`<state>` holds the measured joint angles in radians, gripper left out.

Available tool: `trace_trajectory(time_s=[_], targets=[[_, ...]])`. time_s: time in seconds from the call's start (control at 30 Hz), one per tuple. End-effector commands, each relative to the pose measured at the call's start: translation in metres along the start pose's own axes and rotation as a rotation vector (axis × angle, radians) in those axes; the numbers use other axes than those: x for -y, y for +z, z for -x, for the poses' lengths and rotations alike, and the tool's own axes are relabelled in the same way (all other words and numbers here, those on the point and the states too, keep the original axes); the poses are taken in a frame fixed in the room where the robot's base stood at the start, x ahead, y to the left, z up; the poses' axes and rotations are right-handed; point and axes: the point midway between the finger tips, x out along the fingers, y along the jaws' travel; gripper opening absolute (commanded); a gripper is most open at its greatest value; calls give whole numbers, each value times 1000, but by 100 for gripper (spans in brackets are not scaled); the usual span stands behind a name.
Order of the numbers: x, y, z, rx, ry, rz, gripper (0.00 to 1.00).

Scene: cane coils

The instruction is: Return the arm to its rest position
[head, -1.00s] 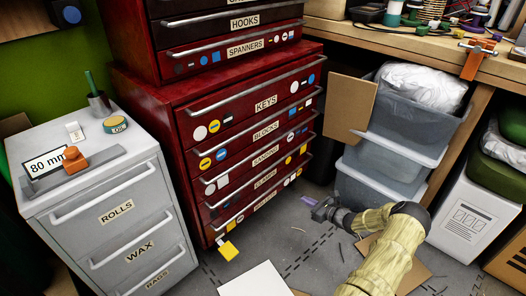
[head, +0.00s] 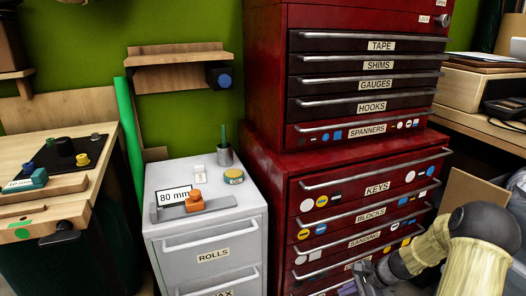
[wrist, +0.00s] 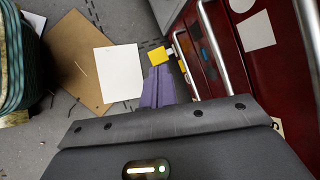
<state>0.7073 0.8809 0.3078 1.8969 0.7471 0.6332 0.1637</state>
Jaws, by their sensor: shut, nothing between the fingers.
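My arm, in a pale yellow ribbed sleeve, is at the lower right in the head view, in front of the lower drawers of the red cabinet (head: 263,172). My gripper (head: 362,278) is near the bottom edge there, beside those drawers. In the wrist view the purple fingers of my gripper (wrist: 158,72) lie together, with nothing between them. They point down along the drawer fronts, above the grey floor.
A grey cabinet (head: 246,249) with drawers stands left of the red cabinet. A wooden workbench (head: 88,186) is at the far left. In the wrist view, a white sheet (wrist: 118,72) and a brown board (wrist: 77,58) lie on the floor; drawer handles (wrist: 222,48) are close on the right.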

Motion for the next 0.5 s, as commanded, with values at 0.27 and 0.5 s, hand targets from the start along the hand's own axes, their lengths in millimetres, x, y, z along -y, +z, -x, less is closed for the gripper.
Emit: trace_trajectory(time_s=[0.27,0.5], targets=[[-14,88,42,-152,237,416,0],[-32,152,82,-264,386,766,0]])
